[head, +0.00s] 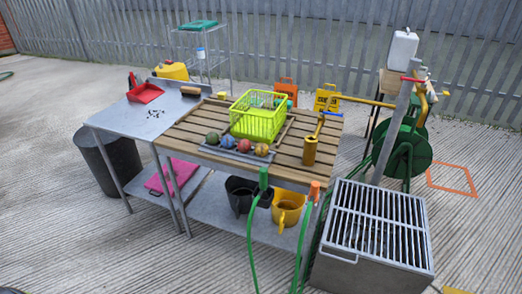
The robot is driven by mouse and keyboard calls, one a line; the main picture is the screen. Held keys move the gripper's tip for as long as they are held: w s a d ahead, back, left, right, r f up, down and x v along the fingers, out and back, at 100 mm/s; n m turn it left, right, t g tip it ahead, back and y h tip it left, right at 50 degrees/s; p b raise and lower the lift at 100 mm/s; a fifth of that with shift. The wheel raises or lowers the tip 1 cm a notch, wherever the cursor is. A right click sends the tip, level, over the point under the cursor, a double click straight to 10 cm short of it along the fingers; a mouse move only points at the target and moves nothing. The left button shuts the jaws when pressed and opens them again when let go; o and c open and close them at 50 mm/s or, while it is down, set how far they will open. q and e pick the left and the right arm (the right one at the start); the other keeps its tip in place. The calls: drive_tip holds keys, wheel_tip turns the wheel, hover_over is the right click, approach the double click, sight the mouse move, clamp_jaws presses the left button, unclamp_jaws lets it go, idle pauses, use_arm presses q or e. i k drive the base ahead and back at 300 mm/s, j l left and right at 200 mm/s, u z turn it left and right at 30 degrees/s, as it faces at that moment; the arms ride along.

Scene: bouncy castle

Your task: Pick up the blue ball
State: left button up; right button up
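The blue ball (228,141) sits in a row of small balls along the front edge of the slatted wooden table (191,135). A green ball (212,138) is on its left and a reddish ball (244,145) on its right, with an orange-yellow ball (262,149) further right. The balls seem to rest on a thin grey tray or strip (222,153). Neither of my grippers is in the head view, so I cannot see whether they are open or shut.
A lime-green basket (259,117) stands just behind the balls. A brass-coloured cylinder (310,151) stands to their right. Green hoses (251,226) rise in front of the table. A metal grated box (372,245) stands at the right front. Open concrete lies at the left front.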

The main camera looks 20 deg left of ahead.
sight(227, 141)
drive_tip(key=i+l, duration=0.3)
drive_tip(key=l, duration=0.15)
drive_tip(key=i+l, duration=0.35)
drive_tip(key=j, duration=0.3)
drive_tip(key=i+j+u, duration=0.1)
drive_tip(key=j, duration=0.2)
